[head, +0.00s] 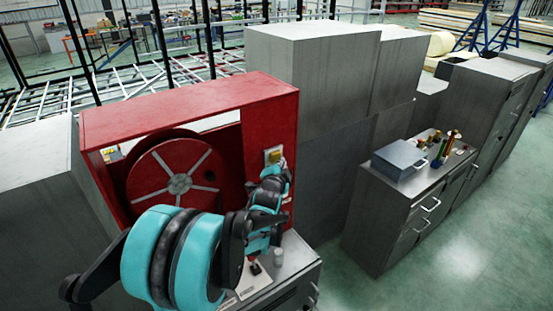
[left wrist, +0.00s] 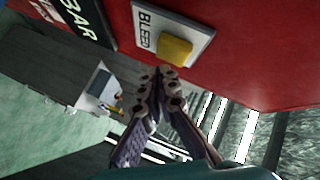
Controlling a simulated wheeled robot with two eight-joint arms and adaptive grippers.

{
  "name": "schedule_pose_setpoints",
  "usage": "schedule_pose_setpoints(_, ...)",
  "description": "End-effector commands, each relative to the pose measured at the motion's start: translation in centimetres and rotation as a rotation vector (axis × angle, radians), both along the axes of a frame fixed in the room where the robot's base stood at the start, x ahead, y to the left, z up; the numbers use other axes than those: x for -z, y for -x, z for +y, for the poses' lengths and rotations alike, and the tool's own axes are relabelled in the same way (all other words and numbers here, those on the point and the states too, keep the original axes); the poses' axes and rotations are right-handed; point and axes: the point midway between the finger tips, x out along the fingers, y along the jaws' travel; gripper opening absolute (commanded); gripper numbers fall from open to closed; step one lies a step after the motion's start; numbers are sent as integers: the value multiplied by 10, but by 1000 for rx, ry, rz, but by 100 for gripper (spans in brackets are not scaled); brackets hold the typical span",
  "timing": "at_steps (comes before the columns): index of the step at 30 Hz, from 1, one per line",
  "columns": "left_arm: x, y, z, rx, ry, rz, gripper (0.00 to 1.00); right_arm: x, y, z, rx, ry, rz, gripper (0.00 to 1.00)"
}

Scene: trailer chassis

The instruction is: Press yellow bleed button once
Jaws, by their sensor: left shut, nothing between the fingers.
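The yellow bleed button (head: 274,156) sits on a pale plate at the upper right of the red cabinet's front (head: 260,110). In the left wrist view the yellow button (left wrist: 175,50) stands on a white plate lettered "BLEED" (left wrist: 146,28). My left gripper (head: 275,170) is just below the button in the head view, partly hidden by its own arm. In the left wrist view its fingertips (left wrist: 160,76) are together and empty, just below the button's lower edge. I cannot tell whether they touch it. My right gripper is not in view.
The red cabinet holds a large red reel (head: 175,180). A dark "BAR" panel (left wrist: 80,20) is beside the bleed plate. A small lever (head: 254,268) stands on the bench below. Grey cabinets (head: 310,100) stand behind; green floor is open at the right.

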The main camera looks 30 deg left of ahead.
Motion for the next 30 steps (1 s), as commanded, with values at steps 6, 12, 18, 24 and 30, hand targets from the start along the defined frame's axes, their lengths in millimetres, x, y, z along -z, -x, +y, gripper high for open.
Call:
schedule_pose_setpoints(6,0,0,1,0,1,0,0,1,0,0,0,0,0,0)
schedule_pose_setpoints(12,0,-3,8,-1,0,1,0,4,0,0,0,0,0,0)
schedule_pose_setpoints(18,0,-3,8,0,0,0,0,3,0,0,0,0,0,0)
schedule_pose_setpoints(24,0,-3,9,0,1,0,0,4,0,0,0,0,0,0)
schedule_pose_setpoints(30,0,-4,11,-1,-1,1,0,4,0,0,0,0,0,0)
